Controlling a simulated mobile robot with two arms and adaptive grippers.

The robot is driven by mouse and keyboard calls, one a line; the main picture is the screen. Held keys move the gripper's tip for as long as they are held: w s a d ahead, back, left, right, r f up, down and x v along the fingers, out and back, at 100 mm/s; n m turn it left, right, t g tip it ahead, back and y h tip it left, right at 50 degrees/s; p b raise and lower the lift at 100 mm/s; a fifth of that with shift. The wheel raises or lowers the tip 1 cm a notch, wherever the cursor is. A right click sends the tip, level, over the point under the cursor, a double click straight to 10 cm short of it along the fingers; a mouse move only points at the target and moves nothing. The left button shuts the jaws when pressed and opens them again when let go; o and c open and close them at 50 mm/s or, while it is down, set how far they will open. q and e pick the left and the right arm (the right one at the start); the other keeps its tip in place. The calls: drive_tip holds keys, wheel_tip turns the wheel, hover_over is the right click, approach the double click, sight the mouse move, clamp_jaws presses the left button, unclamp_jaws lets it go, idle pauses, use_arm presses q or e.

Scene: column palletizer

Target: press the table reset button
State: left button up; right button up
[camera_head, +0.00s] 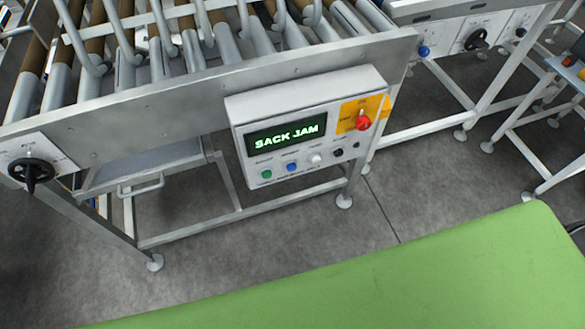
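A grey control box (305,93) is mounted on the side of a roller conveyor. Its dark display (286,136) reads "SACK JAM" in glowing letters. Below it are a green button (266,174), a blue button (292,167), a white button (316,159) and a black control (338,153). A red mushroom button (363,122) sits on a yellow plate (383,106). The small labels are too small to read, so I cannot tell which button is the table reset. Another blue button (424,50) is on a panel further right. Neither gripper is in view.
The roller conveyor (200,98) has metal hooks above its rollers and legs on round feet. A black rotary handle (31,171) is at its left end, another (477,39) at upper right. The grey floor (290,229) before the control box is clear.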

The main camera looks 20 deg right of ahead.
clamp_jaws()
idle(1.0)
